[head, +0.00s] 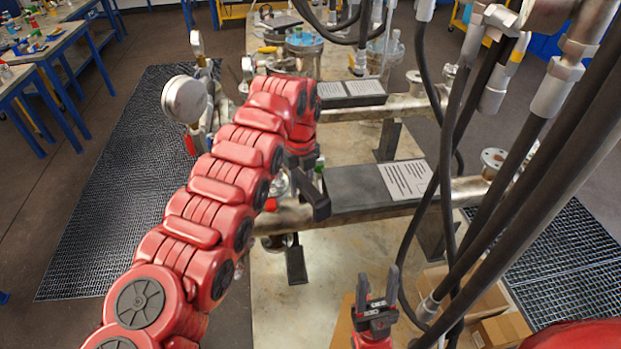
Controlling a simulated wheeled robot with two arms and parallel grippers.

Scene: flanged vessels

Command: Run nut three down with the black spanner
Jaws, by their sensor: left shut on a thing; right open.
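My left gripper (308,190) is at the end of the red arm, over the near pipe's left end. It is shut on a dark piece that I take for the black spanner; I cannot tell where finger ends and spanner begins. The arm hides most of the flange (280,186) there. A red spot and a green spot show beside it, but nut three cannot be made out. My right gripper (377,287) is open and empty, low in the view over the bench's near part, apart from the pipes.
A grey plate with a printed sheet (405,180) lies along the near pipe; another sheet (348,88) lies farther back. A round gauge (185,99) stands left. Black hoses (440,150) hang on the right. Cardboard boxes (470,300) sit lower right. The bench top (330,268) is clear in front.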

